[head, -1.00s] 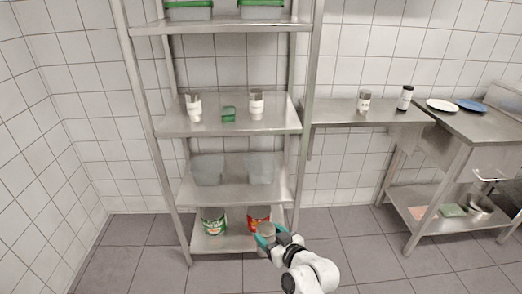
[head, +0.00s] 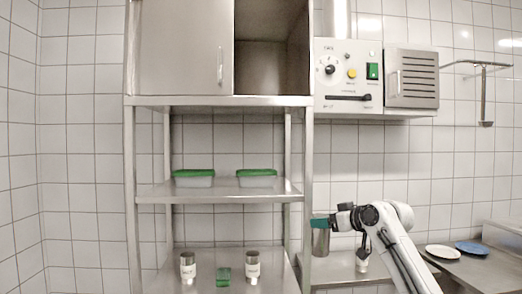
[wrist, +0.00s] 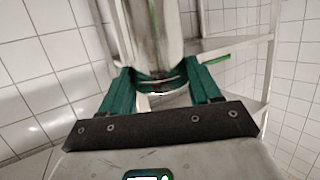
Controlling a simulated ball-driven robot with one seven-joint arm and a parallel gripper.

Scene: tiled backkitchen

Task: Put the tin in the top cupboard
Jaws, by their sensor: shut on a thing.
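My gripper (head: 319,222) is at the right of the shelf rack, beside its right post and below the middle shelf with the boxes. Its green fingers are shut on a grey metal tin (head: 320,242), which hangs roughly upright below them in the head view. In the wrist view the tin (wrist: 152,35) stands between the fingers (wrist: 155,88). The top cupboard (head: 185,48) is above the rack. Its left half is covered by a steel door; its right half is open, and its inside (head: 262,68) looks empty.
Two green-lidded boxes (head: 194,178) (head: 256,178) stand on the shelf under the cupboard. Two jars (head: 188,268) (head: 252,266) and a green block (head: 223,276) are on the shelf below. A control panel (head: 348,75) is right of the cupboard. Plates (head: 443,251) lie on the right table.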

